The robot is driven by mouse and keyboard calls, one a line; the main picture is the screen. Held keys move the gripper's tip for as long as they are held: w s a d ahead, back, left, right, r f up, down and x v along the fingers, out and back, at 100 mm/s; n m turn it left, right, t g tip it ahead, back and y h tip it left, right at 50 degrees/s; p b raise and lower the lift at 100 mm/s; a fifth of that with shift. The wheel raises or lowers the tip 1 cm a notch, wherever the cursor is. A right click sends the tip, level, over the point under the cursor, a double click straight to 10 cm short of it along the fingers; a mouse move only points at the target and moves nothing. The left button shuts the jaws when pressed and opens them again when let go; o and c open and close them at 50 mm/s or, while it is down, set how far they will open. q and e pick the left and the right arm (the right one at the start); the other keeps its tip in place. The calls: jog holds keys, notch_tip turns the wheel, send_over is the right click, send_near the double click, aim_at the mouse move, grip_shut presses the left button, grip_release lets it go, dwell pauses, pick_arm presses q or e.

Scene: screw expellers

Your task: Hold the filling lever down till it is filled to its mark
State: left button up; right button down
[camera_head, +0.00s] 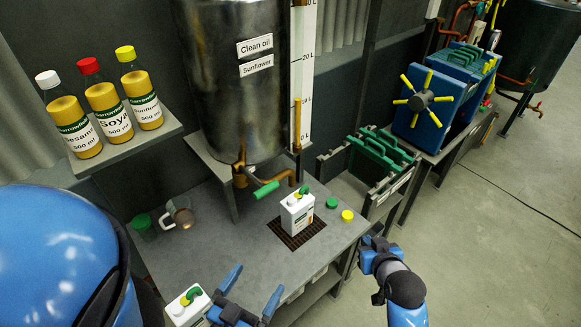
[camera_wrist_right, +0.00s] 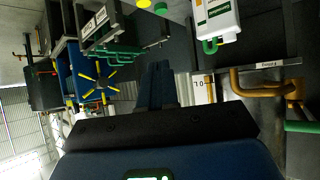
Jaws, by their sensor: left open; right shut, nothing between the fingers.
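The steel tank (camera_head: 230,100) is labelled "Clean oil" and "Sunflower". A brass tap with a green-gripped lever (camera_head: 266,190) sits at its base; the green grip also shows at the right edge of the right wrist view (camera_wrist_right: 300,127). A white canister (camera_head: 297,214) with a green handle stands upright on a dark grate below the tap; it appears inverted in the right wrist view (camera_wrist_right: 216,22). Its fill level cannot be told. My left gripper (camera_head: 259,277) is open and empty at the table's front. My right gripper (camera_head: 369,241) is shut and empty, right of the table, apart from lever and canister.
A tall level gauge (camera_head: 303,80) stands beside the tank. Green (camera_head: 332,203) and yellow (camera_head: 347,215) caps lie right of the canister. A second white canister (camera_head: 188,307) is at lower left. Bottles (camera_head: 103,97) line the left shelf.

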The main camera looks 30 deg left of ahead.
jog(key=a+r+n+g+p, duration=0.4)
jog(key=a+r, duration=1.1)
jog(key=r, duration=0.1)
jog(key=s+a+r+n+g+p, duration=0.1)
jog(key=s+a+r, duration=0.2)
jog(key=r, duration=0.3)
jog(key=s+a+r+n+g+p, duration=0.1)
jog(key=s+a+r+n+g, duration=0.1)
jog(key=r, duration=0.5)
jog(key=shift+s+a, duration=0.7)
jog(key=shift+a, duration=0.45)
